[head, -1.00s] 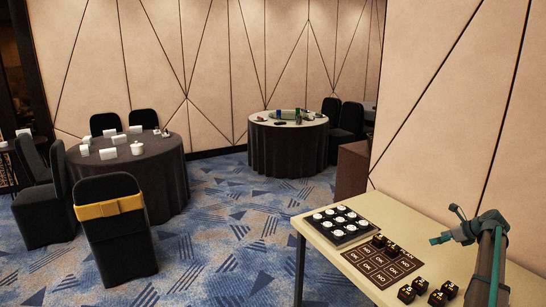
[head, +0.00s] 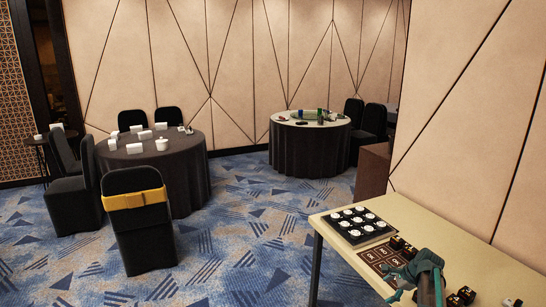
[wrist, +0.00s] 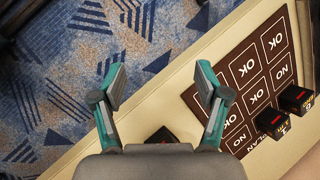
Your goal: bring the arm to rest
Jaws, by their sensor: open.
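My gripper (head: 392,284) is low in the right of the head view, at the near long edge of the pale table (head: 440,230). In the wrist view its two teal fingers (wrist: 161,82) are spread wide, with nothing between the tips but carpet and the table's edge. A brown mat (head: 372,255) with OK and NO squares lies beside it, partly hidden by my arm in the head view.
A black tray of white round pieces (head: 357,225) lies beyond the mat. Black blocks (head: 396,242) sit at the mat's far edge; others (head: 465,294) stand right of my arm. A round table (head: 155,148) and chair (head: 140,225) are left. Carpet between is clear.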

